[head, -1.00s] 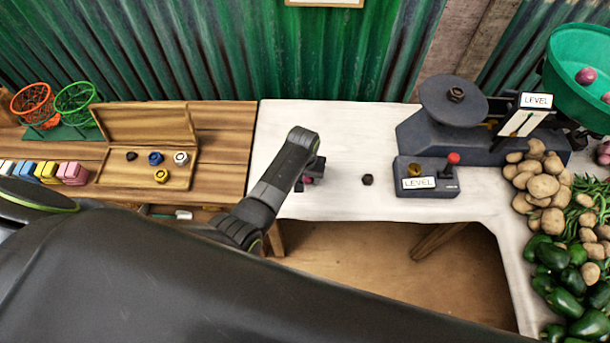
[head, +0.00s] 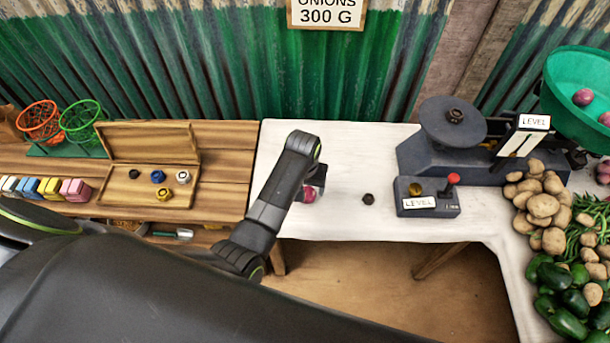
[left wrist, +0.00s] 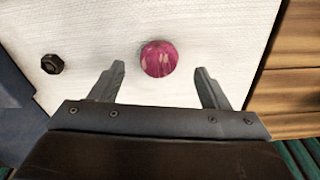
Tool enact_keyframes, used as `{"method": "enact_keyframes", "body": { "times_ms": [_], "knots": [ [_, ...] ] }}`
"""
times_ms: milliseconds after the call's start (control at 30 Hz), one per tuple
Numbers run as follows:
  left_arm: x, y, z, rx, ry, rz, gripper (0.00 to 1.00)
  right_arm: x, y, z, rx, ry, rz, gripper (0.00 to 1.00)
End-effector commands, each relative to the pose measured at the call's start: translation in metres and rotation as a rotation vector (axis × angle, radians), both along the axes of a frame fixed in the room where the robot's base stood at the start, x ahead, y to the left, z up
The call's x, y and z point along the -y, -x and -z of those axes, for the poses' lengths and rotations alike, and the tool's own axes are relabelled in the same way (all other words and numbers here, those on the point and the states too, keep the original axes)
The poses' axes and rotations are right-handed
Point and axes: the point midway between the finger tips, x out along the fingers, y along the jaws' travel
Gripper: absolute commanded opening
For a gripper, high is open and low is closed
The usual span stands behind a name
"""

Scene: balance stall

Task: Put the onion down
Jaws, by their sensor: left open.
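A red-purple onion (head: 309,195) rests on the white tabletop (head: 350,150). In the left wrist view the onion (left wrist: 158,59) lies just beyond and between the spread fingertips, with clear gaps on both sides. My left gripper (left wrist: 160,72) is open and empty. In the head view the left gripper (head: 316,180) is over the onion and partly hidden by its own arm. My right gripper does not show.
A dark hex nut (head: 368,199) lies right of the onion. Further right are a control box (head: 428,197) marked LEVEL and a balance scale (head: 450,150). Potatoes (head: 540,205) and green peppers (head: 562,295) fill the right side. A wooden box (head: 122,196) stands left.

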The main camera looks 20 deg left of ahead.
Motion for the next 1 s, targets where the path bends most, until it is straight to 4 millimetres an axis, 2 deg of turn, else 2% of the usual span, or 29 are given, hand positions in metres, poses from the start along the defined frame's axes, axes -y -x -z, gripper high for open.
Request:
{"method": "enact_keyframes", "body": {
  "times_ms": [33,200,400,1000],
  "knots": [
    [0.000,0.000,-0.010,0.004,0.001,0.000,0.70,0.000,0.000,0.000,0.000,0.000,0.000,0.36],
    [0.001,0.002,-0.037,0.003,0.001,0.000,0.70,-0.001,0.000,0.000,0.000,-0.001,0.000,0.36],
    [0.000,0.004,-0.052,0.000,0.001,0.001,0.70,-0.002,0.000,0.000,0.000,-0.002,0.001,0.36],
    [0.000,0.005,-0.054,0.000,0.000,0.000,0.70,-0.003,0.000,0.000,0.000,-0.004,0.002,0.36]
  ]
}}
